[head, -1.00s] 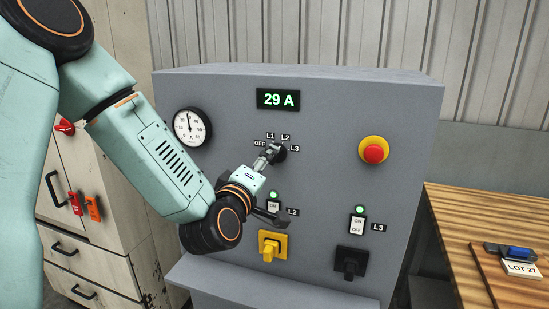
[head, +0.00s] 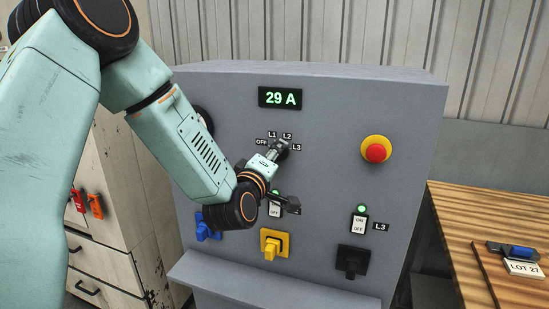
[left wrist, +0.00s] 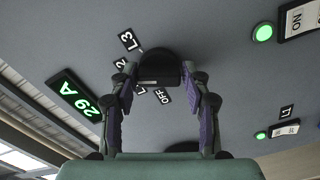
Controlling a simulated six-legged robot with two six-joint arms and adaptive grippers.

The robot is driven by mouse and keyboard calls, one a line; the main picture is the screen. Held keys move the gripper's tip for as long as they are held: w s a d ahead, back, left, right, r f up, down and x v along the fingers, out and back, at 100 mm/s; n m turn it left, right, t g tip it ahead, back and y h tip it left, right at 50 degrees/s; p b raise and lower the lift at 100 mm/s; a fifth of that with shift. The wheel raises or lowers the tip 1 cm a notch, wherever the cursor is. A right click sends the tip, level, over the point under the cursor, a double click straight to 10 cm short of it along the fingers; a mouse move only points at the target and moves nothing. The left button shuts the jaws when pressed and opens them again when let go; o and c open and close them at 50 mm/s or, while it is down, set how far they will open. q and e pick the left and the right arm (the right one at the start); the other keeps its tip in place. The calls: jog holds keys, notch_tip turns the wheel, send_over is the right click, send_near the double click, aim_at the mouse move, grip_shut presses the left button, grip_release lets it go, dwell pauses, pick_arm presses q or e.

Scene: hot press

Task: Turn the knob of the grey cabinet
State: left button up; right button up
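The grey cabinet (head: 330,110) faces me. Its dark rotary knob (head: 283,150) sits below the green "29 A" display (head: 280,98), ringed by the labels OFF, L1, L2 and L3. My left gripper (head: 277,149) is at the knob and partly covers it. In the left wrist view the knob (left wrist: 160,66) lies between the two fingertips of the left gripper (left wrist: 160,74). The fingers are spread, one on each side. Firm contact cannot be made out. The setting the knob points to is unclear. My right gripper is not in view.
Below the knob are blue (head: 207,227), yellow (head: 274,244) and black (head: 351,261) switches, near green-lit ON/OFF buttons. A red emergency button (head: 376,150) is on the right. The gauge (head: 205,120) is partly hidden by my arm. A wooden table (head: 475,215) stands at the right.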

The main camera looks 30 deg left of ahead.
pick_arm(q)
jog(key=shift+s, duration=0.1)
jog(key=c, duration=0.7)
jog(key=shift+o, duration=0.2)
jog(key=shift+m, duration=0.3)
jog(key=m+p, duration=0.2)
jog(key=m, duration=0.6)
jog(key=shift+f+m, duration=0.1)
jog(key=shift+m, duration=0.3)
jog(key=o, duration=1.1)
jog(key=shift+o, duration=0.2)
